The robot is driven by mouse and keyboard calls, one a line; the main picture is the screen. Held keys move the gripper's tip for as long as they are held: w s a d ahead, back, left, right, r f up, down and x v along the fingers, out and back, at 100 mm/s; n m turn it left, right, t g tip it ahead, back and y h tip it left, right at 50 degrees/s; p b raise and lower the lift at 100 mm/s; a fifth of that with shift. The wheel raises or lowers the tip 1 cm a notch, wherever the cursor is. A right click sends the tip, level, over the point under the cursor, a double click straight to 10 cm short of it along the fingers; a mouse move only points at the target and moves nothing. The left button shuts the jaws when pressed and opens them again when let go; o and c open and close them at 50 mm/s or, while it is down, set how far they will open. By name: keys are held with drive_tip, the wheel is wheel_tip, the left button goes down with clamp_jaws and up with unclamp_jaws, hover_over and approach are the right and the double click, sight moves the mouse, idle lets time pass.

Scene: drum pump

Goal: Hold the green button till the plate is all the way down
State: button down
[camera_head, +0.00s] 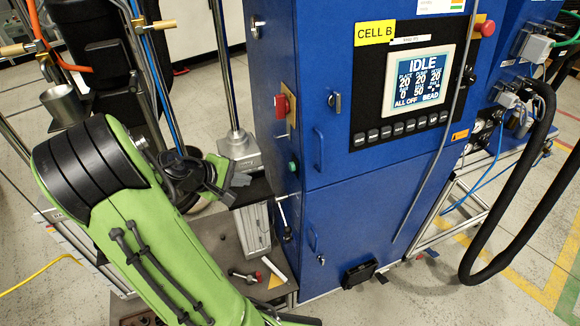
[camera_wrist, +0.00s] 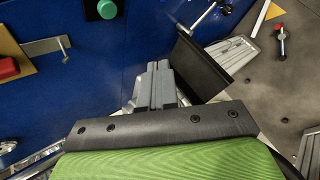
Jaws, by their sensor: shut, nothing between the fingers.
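The round green button (camera_head: 292,167) sits on the left side of the blue cabinet, below a red switch. It also shows at the top edge of the wrist view (camera_wrist: 107,9), on a black mount. My gripper (camera_head: 240,181) is shut and empty, pointing toward that side of the cabinet. In the wrist view its closed fingertips (camera_wrist: 157,66) lie below and to the right of the button, apart from it. I cannot make out the plate; my arm covers much of the drum area.
The blue cabinet (camera_head: 360,200) carries a screen (camera_head: 417,82) reading IDLE and ALL OFF. The red switch (camera_head: 282,106) is above the green button. A steel column (camera_head: 227,80) stands close to my gripper. A red-handled valve (camera_head: 246,277) lies low beside the cabinet.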

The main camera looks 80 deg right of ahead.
sight(292, 167)
drive_tip(key=s+d+b, duration=0.1)
drive_tip(key=s+d, duration=0.3)
drive_tip(key=s, duration=0.3)
drive_tip(key=shift+s+d, duration=0.2)
drive_tip(key=shift+d, duration=0.05)
drive_tip(key=shift+s, duration=0.1)
idle(1.9)
drive_tip(key=shift+s+d, duration=0.2)
drive_tip(key=shift+s, duration=0.1)
